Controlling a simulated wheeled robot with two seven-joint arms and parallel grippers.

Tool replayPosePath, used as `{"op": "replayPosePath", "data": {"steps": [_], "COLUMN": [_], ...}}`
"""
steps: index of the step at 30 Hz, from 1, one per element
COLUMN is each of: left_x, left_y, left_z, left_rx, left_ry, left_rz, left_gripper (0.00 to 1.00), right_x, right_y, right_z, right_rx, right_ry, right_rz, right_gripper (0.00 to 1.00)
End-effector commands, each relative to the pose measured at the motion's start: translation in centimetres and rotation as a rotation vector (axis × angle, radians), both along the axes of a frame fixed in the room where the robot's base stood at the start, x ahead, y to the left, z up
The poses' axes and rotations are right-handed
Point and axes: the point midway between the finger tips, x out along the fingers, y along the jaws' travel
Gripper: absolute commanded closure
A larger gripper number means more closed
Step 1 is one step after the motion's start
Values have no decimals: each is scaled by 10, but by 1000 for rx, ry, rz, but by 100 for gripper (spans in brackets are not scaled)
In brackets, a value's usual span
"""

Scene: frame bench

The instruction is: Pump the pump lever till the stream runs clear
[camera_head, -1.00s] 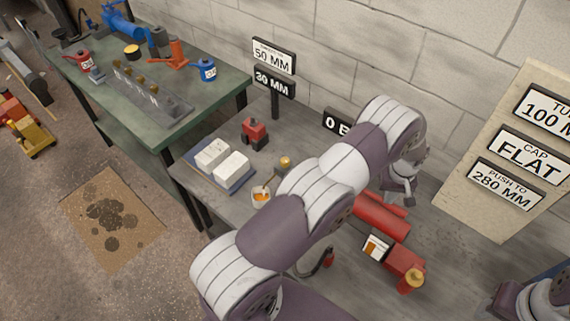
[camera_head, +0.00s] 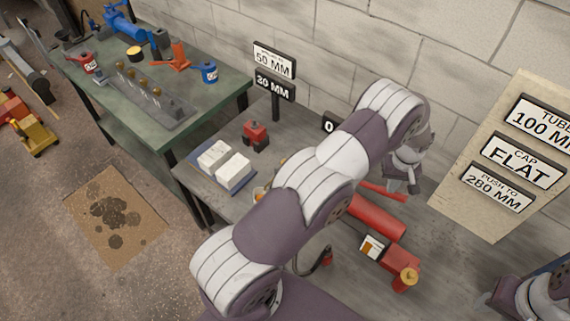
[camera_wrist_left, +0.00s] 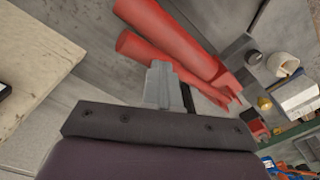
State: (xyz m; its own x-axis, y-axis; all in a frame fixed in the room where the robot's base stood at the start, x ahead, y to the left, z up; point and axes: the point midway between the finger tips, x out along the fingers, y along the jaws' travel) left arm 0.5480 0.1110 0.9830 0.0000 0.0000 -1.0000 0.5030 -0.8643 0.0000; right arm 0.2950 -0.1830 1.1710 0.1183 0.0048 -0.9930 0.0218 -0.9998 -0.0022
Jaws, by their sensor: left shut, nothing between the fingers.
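A red hand pump lies on the grey bench, with a long red tube (camera_head: 376,216) and a red block with a brass cap (camera_head: 405,277) at its near end. A thinner red bar (camera_head: 384,190), apparently the lever, lies behind the tube, partly hidden by my arm. My left gripper (camera_head: 412,187) is shut and empty close to this bar; I cannot tell whether they touch. In the left wrist view my shut fingers (camera_wrist_left: 163,82) are beside two red cylinders (camera_wrist_left: 165,35). No stream can be made out. My right gripper is out of view.
A white cup (camera_head: 259,193) is mostly hidden behind my left arm. White blocks on a blue tray (camera_head: 238,188) and a small red-black item (camera_head: 255,136) stand at the left. A sign board (camera_head: 470,222) leans at the right. A green table (camera_head: 213,112) stands beyond.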

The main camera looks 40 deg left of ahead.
Motion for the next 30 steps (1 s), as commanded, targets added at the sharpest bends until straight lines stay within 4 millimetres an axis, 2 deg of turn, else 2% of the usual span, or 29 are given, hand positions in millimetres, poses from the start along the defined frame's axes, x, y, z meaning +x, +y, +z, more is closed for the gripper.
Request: {"op": "replayPosePath", "data": {"steps": [4,25,30], "left_x": [0,0,0], "left_y": [0,-1,-1], "left_z": [-6,-86,-65], "left_rx": [0,0,1], "left_ry": [-1,1,-1], "left_rz": [0,0,0], "left_gripper": [100,100,100], "right_x": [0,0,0], "right_y": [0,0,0], "right_z": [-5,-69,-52], "right_rx": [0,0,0], "right_ry": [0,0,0], "right_rz": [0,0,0], "right_gripper": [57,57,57]}}
